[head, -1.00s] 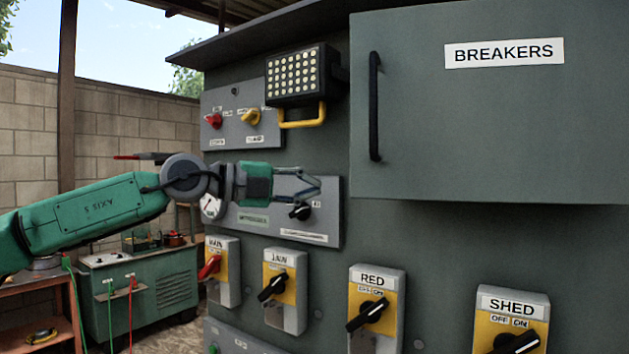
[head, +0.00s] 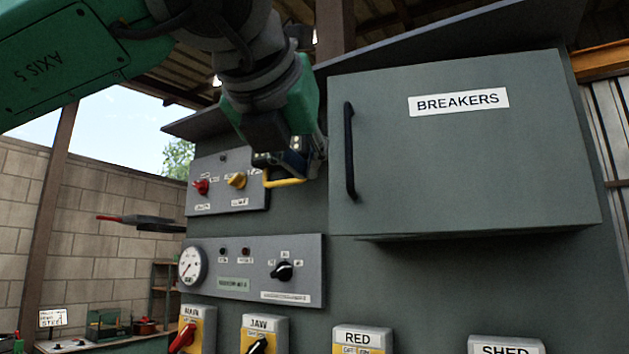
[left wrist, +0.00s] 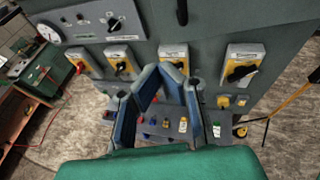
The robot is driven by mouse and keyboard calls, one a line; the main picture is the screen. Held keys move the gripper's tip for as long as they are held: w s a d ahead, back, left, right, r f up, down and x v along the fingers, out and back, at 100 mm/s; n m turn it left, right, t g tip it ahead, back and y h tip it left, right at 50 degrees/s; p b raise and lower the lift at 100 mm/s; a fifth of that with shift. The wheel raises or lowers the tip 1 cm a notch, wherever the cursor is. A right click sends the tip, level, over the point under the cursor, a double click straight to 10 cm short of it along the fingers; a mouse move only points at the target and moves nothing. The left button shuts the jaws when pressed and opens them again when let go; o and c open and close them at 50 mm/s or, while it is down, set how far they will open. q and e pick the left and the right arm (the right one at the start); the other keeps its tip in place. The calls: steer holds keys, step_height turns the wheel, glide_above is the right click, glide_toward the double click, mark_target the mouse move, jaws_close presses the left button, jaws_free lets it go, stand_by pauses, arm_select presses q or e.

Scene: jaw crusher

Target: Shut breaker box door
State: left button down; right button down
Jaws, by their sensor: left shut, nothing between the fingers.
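The grey breaker box door (head: 450,165), labelled BREAKERS, fills the right of the head view. Its front faces me and it lies flush or nearly so with its box; I cannot tell whether it is fully shut. Its upright black handle (head: 350,150) is on the left edge. My left gripper (head: 312,165) is just left of the handle, in front of the work light, pointing down and toward the panel. It looks apart from the door. In the left wrist view its blue-padded fingers (left wrist: 165,72) are shut with nothing between them. My right gripper is not in view.
The work light's yellow bracket (head: 284,182) shows beside my gripper. Below are a panel with a gauge (head: 192,266) and several yellow switch boxes, such as RED (head: 362,340). A sloped hood (head: 440,47) overhangs the door. Open room lies left, before the block wall.

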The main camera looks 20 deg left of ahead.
mark_target(330, 209)
arm_select(q)
steer(key=p+x, duration=0.1)
steer(key=x, duration=0.3)
steer(key=p+x, duration=0.1)
steer(key=x, duration=0.3)
steer(key=r+x, duration=0.1)
steer(key=x, duration=0.3)
steer(key=shift+w+p, duration=0.2)
steer(key=shift+p, duration=0.2)
steer(key=w+a+m+h+p, duration=0.1)
steer(key=w+m+h+p, duration=0.1)
steer(key=w, duration=0.9)
steer(key=shift+a+h+p, duration=0.25)
steer(key=shift+h+p, duration=0.35)
steer(key=shift+p, duration=0.2)
steer(key=shift+w+a, duration=0.1)
steer(key=shift+w, duration=0.05)
